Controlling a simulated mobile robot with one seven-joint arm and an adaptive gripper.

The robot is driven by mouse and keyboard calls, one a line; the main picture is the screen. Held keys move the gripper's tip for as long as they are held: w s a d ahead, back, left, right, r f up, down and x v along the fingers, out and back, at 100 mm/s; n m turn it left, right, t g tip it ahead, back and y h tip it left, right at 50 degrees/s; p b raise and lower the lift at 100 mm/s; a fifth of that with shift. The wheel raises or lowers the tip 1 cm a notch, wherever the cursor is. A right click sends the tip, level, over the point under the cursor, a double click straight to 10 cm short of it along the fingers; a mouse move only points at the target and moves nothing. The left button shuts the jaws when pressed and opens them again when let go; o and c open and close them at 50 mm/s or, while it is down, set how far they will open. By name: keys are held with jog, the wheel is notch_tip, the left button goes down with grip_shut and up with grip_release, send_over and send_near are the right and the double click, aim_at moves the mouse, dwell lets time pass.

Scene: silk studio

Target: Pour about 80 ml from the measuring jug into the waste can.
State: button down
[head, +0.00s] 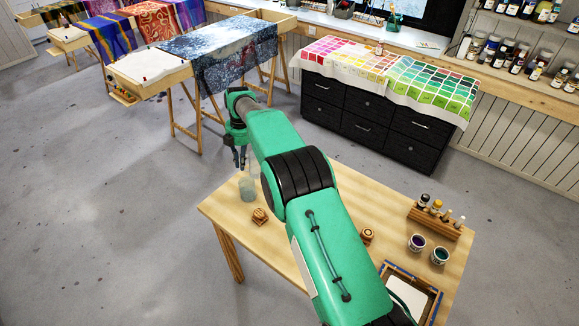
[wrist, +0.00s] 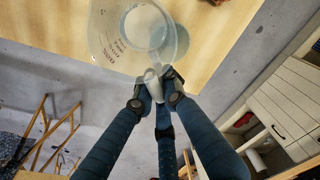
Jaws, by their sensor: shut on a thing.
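The measuring jug (head: 247,190) is clear with printed markings and shows near the far left edge of the wooden table. In the wrist view the jug (wrist: 112,38) is at the top, its mouth turned toward the camera. My gripper (wrist: 156,86) is shut on the jug's handle. In the head view my gripper (head: 240,158) points down by the jug. Whether the jug touches the table is unclear, and its liquid level cannot be read. I cannot make out the waste can in either view.
The wooden table (head: 223,211) also bears small wooden blocks (head: 260,216), two dye pots (head: 417,243), a rack of bottles (head: 435,217) and a framed screen (head: 427,290). My arm covers its middle. A black drawer cabinet (head: 365,118) stands behind. Grey floor is open at left.

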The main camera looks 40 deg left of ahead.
jog(key=shift+s+a+f+t+h+p, duration=0.2)
jog(key=shift+a+f+t+h+p, duration=0.1)
jog(key=shift+t+p, duration=0.1)
jog(key=shift+d, duration=0.1)
dwell(0.4)
